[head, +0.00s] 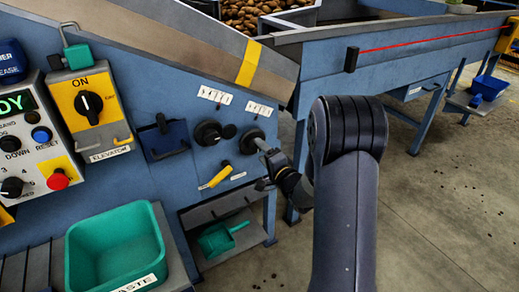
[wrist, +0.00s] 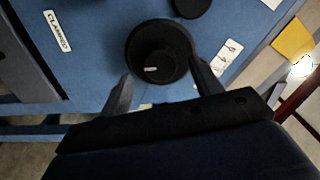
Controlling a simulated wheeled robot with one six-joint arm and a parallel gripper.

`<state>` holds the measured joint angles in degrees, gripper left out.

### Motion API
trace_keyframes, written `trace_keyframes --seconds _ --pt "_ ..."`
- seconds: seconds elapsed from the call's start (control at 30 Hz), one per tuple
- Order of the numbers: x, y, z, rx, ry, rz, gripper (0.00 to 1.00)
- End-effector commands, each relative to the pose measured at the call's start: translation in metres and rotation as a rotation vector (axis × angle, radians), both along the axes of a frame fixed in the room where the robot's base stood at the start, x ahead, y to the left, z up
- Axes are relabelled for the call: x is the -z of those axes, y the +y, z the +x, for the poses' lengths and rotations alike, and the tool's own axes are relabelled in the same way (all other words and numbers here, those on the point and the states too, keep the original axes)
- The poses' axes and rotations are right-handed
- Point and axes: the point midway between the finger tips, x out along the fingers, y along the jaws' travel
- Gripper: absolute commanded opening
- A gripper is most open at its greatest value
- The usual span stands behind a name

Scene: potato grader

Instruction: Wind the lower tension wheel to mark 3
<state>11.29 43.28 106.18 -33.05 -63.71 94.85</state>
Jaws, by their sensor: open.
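Two round black wheels sit on the blue side panel in the head view, a left one (head: 208,133) and a right one (head: 252,139). Small white mark plates are above them. My gripper (head: 263,149) is at the right wheel, coming from the lower right. In the wrist view a black wheel (wrist: 160,45) with a pale pointer line on its hub lies between and just beyond the two fingers of my open gripper (wrist: 161,76). I cannot tell whether the fingers touch it. A white mark plate (wrist: 227,57) is beside it; its marks are too small to read.
A yellow-handled lever (head: 219,177) is below the wheels. A blue bracket (head: 163,138) and the yellow elevator switch box (head: 88,105) are to the left. A green waste bin (head: 70,262) stands below. Concrete floor (head: 400,220) is open at the right.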

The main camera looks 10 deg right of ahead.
Motion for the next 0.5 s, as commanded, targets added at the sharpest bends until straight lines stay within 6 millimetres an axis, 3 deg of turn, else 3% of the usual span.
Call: trace_keyframes --seconds 0.3,0.5 --pt "0.000 -0.020 -0.058 0.004 0.001 0.001 0.61" --pt "0.000 -0.025 -0.075 0.001 0.002 0.001 0.61"
